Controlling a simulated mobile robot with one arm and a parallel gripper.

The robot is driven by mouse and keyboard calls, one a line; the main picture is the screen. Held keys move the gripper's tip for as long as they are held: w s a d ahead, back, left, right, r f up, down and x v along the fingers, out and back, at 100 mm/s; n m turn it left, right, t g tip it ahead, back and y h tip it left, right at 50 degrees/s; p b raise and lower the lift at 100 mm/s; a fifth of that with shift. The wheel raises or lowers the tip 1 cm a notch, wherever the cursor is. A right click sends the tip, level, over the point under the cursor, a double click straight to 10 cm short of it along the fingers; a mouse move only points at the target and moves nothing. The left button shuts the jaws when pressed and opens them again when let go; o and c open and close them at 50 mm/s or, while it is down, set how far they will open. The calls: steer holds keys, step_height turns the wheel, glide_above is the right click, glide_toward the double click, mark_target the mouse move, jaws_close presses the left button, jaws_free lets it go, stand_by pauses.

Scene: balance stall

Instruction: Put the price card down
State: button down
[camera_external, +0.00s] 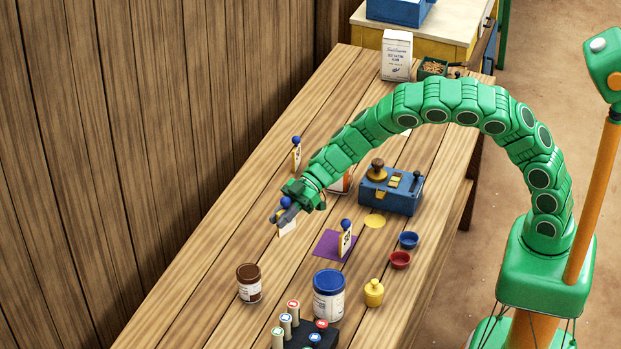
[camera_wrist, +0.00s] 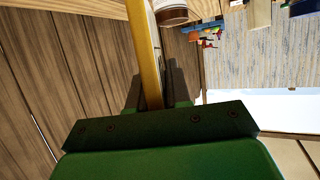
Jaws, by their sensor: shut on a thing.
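My gripper (camera_external: 282,216) is at the end of the green arm, over the left part of the plank table. It is shut on a price card (camera_external: 288,228), a white card with a yellow edge and a blue ball on top. In the wrist view the card's yellow edge (camera_wrist: 148,55) stands between the two grey fingers. I cannot tell whether the card's foot touches the table. A second price card (camera_external: 345,241) stands on a purple mat (camera_external: 328,243). A third price card (camera_external: 296,157) stands farther back, near the wall side.
A blue balance box (camera_external: 400,196), a yellow disc (camera_external: 375,221), blue (camera_external: 409,240) and red (camera_external: 400,260) bowls lie to the right. A brown-lidded jar (camera_external: 249,284), blue-lidded jar (camera_external: 328,298) and yellow pot (camera_external: 374,293) stand in front. A jar partly shows behind my wrist.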

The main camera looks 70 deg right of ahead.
steer(key=w+a+f, duration=0.3)
steer(key=w+f, duration=0.4)
steer(key=shift+w, duration=0.3)
steer(key=shift+f, duration=0.1)
steer(key=shift+w+f, duration=0.15)
steer(key=shift+w, duration=0.05)
steer(key=shift+f, duration=1.5)
steer(key=c, duration=1.5)
jaws_free()
steer(key=shift+f, duration=0.15)
steer(key=o, duration=0.4)
